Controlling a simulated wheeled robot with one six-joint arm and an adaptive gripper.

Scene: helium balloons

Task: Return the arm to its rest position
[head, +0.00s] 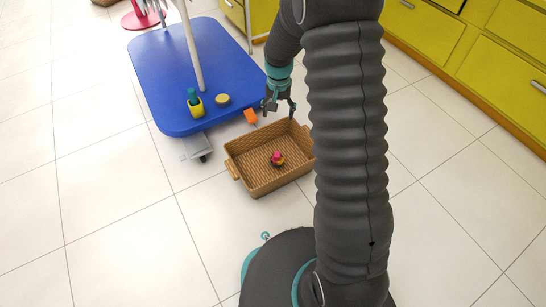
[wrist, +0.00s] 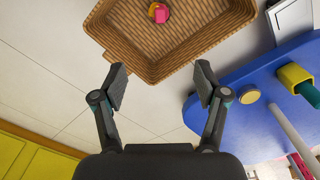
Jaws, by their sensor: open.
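My gripper (head: 279,106) hangs at the end of my dark arm, above the far edge of a brown wicker basket (head: 238,165). In the wrist view my gripper (wrist: 161,88) shows its two fingers wide apart, with nothing between them. The basket (wrist: 190,50) lies beyond the fingertips there. My arm hides part of the basket's right side in the head view.
A blue platform (head: 165,75) with a pale pole stands behind the basket. Yellow cabinets (head: 430,35) line the back right. Tiled floor is clear at left.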

